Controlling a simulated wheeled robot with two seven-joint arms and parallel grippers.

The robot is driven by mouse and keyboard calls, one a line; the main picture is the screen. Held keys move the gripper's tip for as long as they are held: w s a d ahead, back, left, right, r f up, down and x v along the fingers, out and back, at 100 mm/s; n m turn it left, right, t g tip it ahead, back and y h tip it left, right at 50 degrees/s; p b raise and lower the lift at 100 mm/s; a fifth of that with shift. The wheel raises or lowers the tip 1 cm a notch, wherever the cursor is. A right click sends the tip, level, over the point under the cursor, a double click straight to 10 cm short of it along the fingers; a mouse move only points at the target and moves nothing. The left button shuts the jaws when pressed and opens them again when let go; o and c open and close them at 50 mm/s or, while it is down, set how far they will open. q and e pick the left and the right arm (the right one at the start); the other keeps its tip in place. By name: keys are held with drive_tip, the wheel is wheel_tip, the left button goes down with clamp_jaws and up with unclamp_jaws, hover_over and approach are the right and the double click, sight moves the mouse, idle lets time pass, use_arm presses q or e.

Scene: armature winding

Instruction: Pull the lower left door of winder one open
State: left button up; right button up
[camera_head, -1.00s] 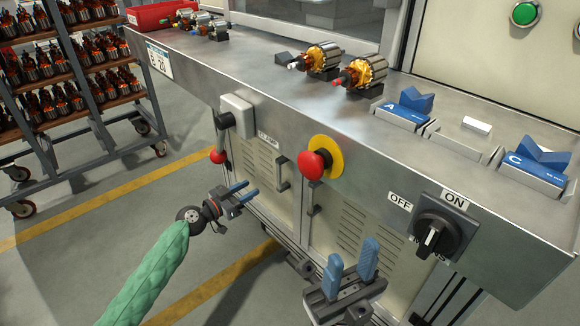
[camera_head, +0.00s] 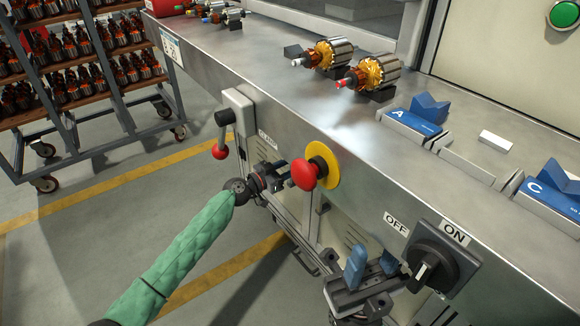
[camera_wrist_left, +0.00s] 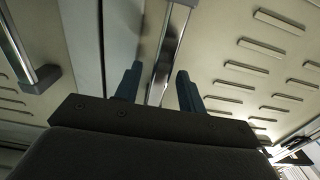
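The cream lower doors of the winder sit under the steel worktop. My left gripper (camera_head: 284,178) is in front of them and hides most of the left door and its handle in the head view. In the left wrist view, its two blue fingers (camera_wrist_left: 160,88) are apart. A metal bar handle (camera_wrist_left: 172,45) shows between them, on or beside a louvred cream panel (camera_wrist_left: 260,60). I cannot tell whether the fingers touch it. A second handle (camera_wrist_left: 30,65) is at the left of that view. My right gripper (camera_head: 372,262) is open and empty, below the rotary switch.
A red emergency stop (camera_head: 305,174) on a yellow ring and a red-knobbed clamp lever (camera_head: 220,150) stick out close to my left gripper. The ON/OFF switch (camera_head: 435,262) is above my right gripper. A rack (camera_head: 90,80) stands at left; the floor before it is clear.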

use_arm(q)
drive_tip(key=shift+w+d, duration=0.15)
drive_tip(key=shift+d, duration=0.1)
clamp_jaws()
